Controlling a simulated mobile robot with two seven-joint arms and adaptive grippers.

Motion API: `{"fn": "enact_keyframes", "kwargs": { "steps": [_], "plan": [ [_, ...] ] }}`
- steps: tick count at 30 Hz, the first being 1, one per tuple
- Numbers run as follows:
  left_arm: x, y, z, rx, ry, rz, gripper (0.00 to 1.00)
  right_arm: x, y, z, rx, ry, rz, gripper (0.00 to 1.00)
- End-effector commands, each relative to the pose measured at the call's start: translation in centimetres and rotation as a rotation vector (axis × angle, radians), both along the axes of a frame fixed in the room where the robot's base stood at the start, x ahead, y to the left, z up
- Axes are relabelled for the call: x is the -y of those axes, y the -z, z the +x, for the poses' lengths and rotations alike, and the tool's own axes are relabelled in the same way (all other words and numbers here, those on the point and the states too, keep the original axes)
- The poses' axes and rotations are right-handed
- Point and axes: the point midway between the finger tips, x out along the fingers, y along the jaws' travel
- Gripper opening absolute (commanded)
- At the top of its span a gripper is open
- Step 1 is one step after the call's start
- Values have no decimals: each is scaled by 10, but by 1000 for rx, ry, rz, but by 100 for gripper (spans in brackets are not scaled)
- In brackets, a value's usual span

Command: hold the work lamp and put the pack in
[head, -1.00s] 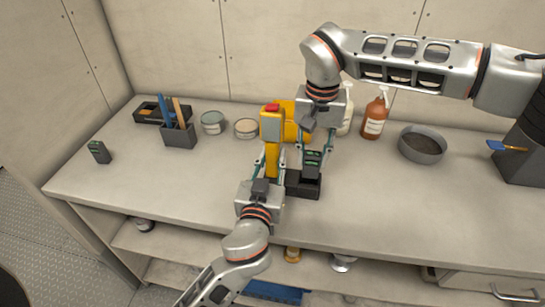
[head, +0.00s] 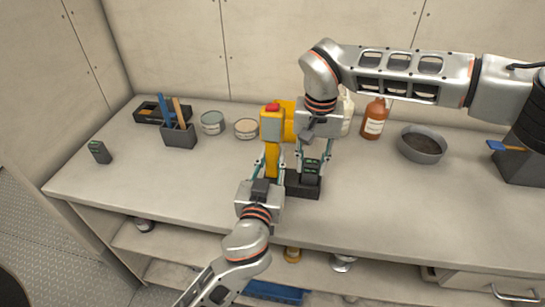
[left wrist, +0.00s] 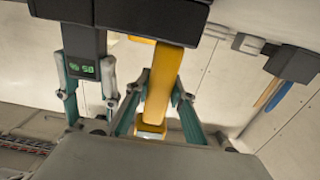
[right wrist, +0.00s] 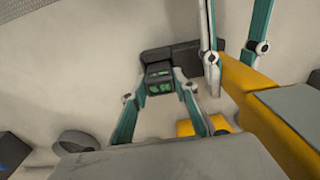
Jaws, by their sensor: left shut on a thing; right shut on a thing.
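The yellow work lamp (head: 272,155), with a red top, stands upright on the bench. My left gripper (head: 271,168) is shut on its yellow handle, which also shows between the fingers in the left wrist view (left wrist: 161,85). My right gripper (head: 313,155) points down, shut on a dark pack (head: 311,172) with a green display. The pack also shows between the fingers in the right wrist view (right wrist: 160,84). It is upright at a low black block (head: 297,189) beside the lamp handle. I cannot tell whether it is seated there. The gripper hides part of the lamp head.
A second dark pack (head: 99,152) stands at the bench's left. Behind are a black tray (head: 148,115), a tool holder (head: 180,137), two tins (head: 212,123) (head: 246,129) and a brown bottle (head: 374,119). A grey bowl (head: 421,145) sits to the right. The front left bench is clear.

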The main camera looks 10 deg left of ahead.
Motion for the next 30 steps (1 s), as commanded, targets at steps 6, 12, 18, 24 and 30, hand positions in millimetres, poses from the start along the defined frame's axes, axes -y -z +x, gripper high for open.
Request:
{"fn": "enact_keyframes", "kwargs": {
  "steps": [6, 12, 18, 24, 30],
  "plan": [
    [0, 0, 0, 0, 1, 0, 0, 0, 10, 0, -1, 1, -1, 5],
    [0, 0, 0, 0, 1, 0, 0, 0, 20, 0, -1, 1, -1, 5],
    [0, 0, 0, 0, 1, 0, 0, 0, 24, 0, 0, 0, 0, 42],
    [0, 0, 0, 0, 1, 0, 0, 0, 24, 0, 0, 1, -1, 48],
    [0, 0, 0, 0, 0, 0, 0, 0, 23, 0, 0, 1, -1, 48]
  ]
}}
